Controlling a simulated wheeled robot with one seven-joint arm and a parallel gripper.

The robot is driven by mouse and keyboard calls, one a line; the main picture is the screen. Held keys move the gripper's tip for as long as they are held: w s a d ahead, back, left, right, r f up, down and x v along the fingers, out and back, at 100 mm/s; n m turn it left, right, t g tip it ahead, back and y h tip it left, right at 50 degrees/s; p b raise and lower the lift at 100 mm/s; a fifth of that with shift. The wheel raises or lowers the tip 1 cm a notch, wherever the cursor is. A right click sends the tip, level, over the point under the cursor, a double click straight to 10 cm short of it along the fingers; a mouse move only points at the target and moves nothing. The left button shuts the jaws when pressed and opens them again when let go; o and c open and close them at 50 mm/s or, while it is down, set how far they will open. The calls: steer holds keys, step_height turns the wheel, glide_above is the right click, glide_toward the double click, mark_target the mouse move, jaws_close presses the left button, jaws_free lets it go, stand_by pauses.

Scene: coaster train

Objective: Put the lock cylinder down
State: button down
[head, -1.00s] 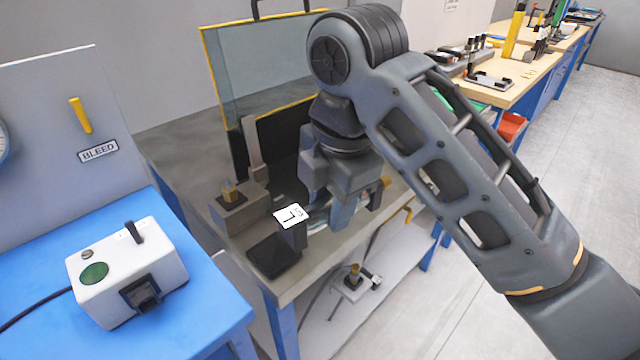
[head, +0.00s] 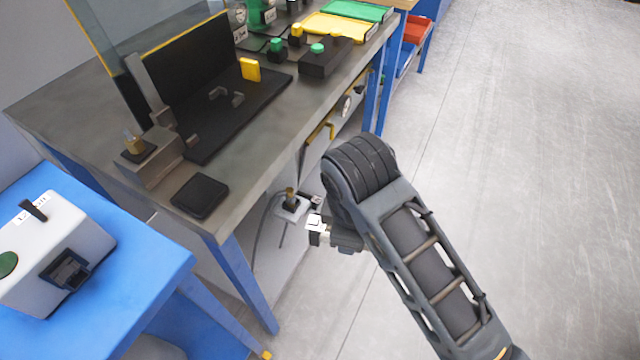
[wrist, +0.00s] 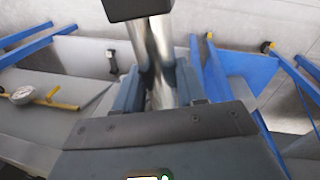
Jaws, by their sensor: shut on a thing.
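My gripper (head: 328,234) hangs beside the front edge of the grey bench (head: 255,170), out over the floor side. In the wrist view my gripper (wrist: 160,92) is shut on the lock cylinder (wrist: 156,50), a shiny metal barrel with a black block (wrist: 138,8) at its far end. In the head view a small white label (head: 315,221) shows at the gripper's tip; my wrist hides most of the cylinder. A dark square pad (head: 200,195) lies bare on the bench's near corner, left of my gripper and apart from it.
A metal block with a brass post (head: 148,160) and a black panel stand behind the pad. A yellow block (head: 250,69) and green-topped boxes are farther back. A blue table with a white box (head: 55,255) is at left. Open floor lies right.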

steer(key=s+d+f+m+g, duration=0.1)
steer(key=d+f+m, duration=0.7)
steer(key=f, duration=0.4)
steer(key=s+d+f+m+h, duration=0.1)
steer(key=s+d+f+m, duration=0.1)
steer(key=d+f+m, duration=0.6)
steer(key=d+f, duration=0.3)
steer(key=f, duration=0.1)
steer(key=shift+f+g+h, duration=0.3)
steer(key=shift+f+g, duration=0.1)
steer(key=shift+d, duration=0.15)
